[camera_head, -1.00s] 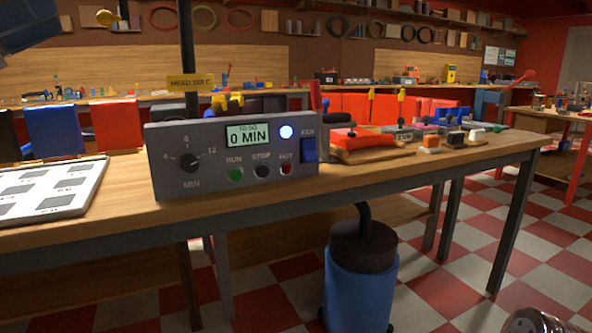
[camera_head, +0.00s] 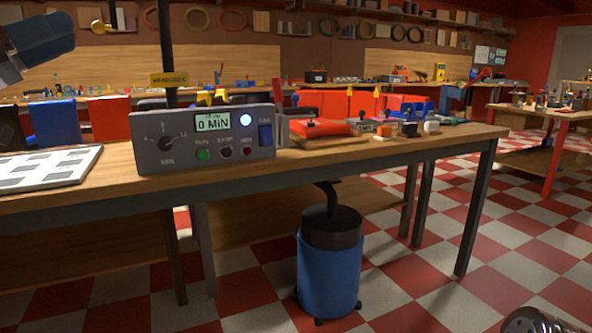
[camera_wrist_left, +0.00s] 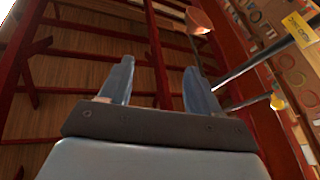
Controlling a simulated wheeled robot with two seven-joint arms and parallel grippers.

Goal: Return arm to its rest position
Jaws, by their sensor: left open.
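My left arm (camera_head: 38,42) shows as a dark blue-grey piece at the upper left of the head view, in the air above the bench. In the left wrist view my left gripper (camera_wrist_left: 158,75) has its two blue-grey fingers spread wide with nothing between them. The wrist view looks past the fingers at wood panels and red beams. It touches nothing that I can see.
The wooden bench (camera_head: 350,160) carries a grey control box (camera_head: 205,140) reading 0 MIN, a white tray (camera_head: 45,168) and a red pad (camera_head: 320,130). A blue canister (camera_head: 329,275) stands under it. A yellow sign (camera_wrist_left: 299,31) shows in the wrist view.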

